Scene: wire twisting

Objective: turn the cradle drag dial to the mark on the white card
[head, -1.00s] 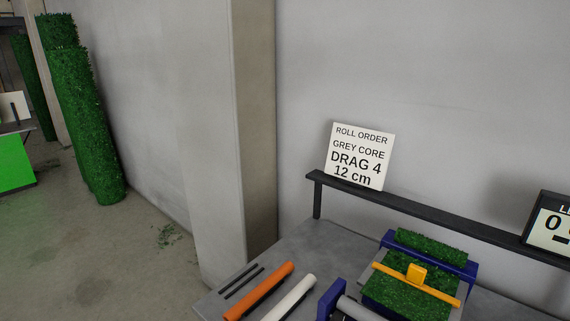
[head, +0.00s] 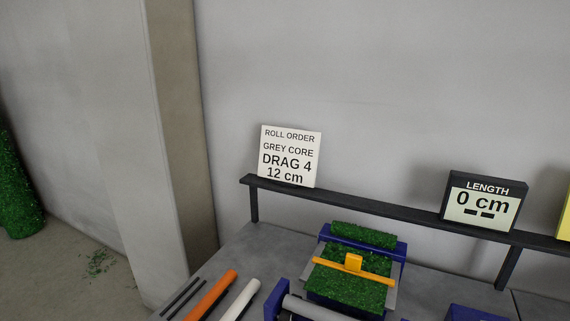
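The white card (head: 290,157) stands on the dark rail at the back of the bench. It reads "ROLL ORDER, GREY CORE, DRAG 4, 12 cm". A blue cradle (head: 271,306) holding a grey core (head: 312,309) shows at the bottom edge, cut off by the frame. I see no drag dial on the visible part of the cradle. Neither of my grippers is in view.
An orange core (head: 212,293) and a white core (head: 240,299) lie left of the cradle. Behind it, a blue frame (head: 402,250) carries green turf (head: 345,285) under a yellow bar (head: 375,275). A display (head: 484,202) on the rail (head: 390,218) reads "LENGTH 0 cm".

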